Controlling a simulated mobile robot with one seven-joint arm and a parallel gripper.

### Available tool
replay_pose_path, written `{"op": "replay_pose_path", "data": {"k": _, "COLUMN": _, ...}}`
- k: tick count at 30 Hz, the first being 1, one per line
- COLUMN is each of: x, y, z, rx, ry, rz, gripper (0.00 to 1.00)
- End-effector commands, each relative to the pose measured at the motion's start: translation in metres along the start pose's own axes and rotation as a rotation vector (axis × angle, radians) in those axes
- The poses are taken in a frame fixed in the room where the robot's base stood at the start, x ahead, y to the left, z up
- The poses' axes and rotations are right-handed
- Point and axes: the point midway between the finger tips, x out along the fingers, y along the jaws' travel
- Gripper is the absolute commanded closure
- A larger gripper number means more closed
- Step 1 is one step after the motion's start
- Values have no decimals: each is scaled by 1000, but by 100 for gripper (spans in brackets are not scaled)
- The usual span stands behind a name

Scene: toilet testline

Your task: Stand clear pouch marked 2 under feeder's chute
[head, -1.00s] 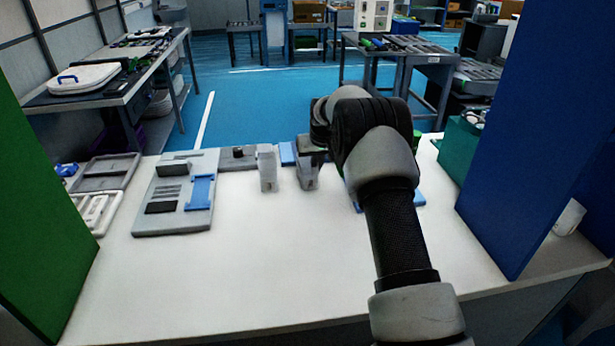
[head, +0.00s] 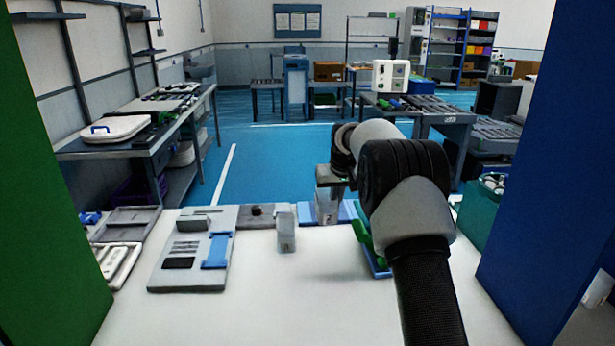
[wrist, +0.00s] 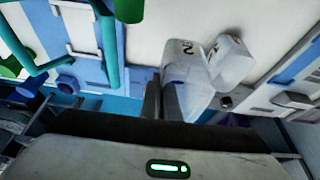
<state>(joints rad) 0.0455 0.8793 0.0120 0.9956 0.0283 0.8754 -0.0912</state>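The clear pouch marked 2 (wrist: 187,65) hangs at my gripper fingers (wrist: 162,100) in the wrist view, its dark 2 facing the camera. In the head view this pouch (head: 328,209) is under my gripper (head: 330,184), upright, near the back edge of the white table. My gripper looks shut on its top; the far finger's contact is hidden. A green part on a blue base (head: 372,250), perhaps the feeder, stands right of the pouch, partly behind my arm. Green and teal tubes (wrist: 108,40) show at the upper left of the wrist view. I cannot make out the chute.
A second clear pouch (head: 286,230) stands on the table left of the held one. A grey board with a blue bracket (head: 195,250) lies farther left. A green panel (head: 45,180) and a blue panel (head: 555,150) flank the table. The front middle is clear.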

Motion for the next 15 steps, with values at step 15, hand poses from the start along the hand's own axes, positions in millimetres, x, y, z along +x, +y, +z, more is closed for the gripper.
{"op": "replay_pose_path", "data": {"k": 15, "x": -94, "y": -22, "z": 150, "rx": 28, "ry": 4, "rz": 8, "gripper": 100}}
